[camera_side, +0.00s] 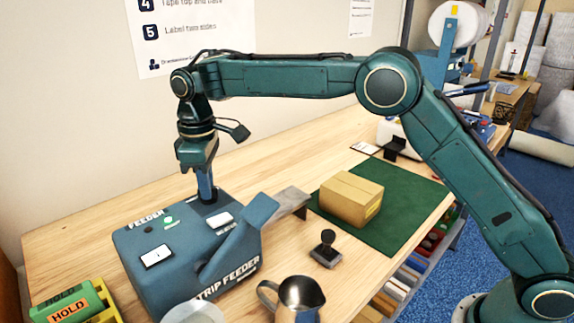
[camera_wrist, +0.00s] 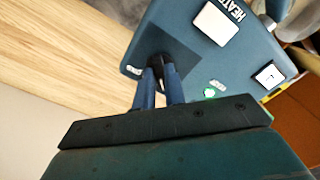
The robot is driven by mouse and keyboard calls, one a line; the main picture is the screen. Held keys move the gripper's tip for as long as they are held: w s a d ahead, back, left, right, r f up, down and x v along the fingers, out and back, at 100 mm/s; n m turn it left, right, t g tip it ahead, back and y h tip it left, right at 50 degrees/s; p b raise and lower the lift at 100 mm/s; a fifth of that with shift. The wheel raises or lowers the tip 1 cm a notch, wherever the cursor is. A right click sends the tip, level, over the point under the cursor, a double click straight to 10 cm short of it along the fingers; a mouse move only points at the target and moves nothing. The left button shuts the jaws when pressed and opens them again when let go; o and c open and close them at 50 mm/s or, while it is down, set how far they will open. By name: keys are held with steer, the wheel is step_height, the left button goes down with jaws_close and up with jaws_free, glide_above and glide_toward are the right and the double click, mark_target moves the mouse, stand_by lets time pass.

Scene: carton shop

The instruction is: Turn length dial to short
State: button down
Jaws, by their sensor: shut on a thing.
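The blue strip feeder (camera_side: 185,252) stands on the wooden bench, and its top also shows in the wrist view (camera_wrist: 245,58). My gripper (camera_side: 207,194) points straight down at the back corner of its top. In the wrist view my gripper (camera_wrist: 160,70) has its two blue fingers close together on a small dark part, the length dial (camera_wrist: 157,62), on a dark patch of the top. The fingers hide most of the dial, so its pointer and setting cannot be read. In the side view the dial is hidden behind the fingers.
On the feeder top are white keys (camera_side: 155,256) and a lit green light (camera_side: 169,223). A cardboard box (camera_side: 351,198) lies on a green mat (camera_side: 410,205). A black-handled stamp (camera_side: 326,248), a metal jug (camera_side: 298,299) and a HOLD block (camera_side: 68,303) stand nearby.

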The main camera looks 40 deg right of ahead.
steer(key=c, duration=1.5)
jaws_free()
steer(key=shift+o, duration=0.2)
steer(key=shift+r, duration=0.1)
step_height(320, 180, up, 12)
steer(key=shift+d, duration=0.1)
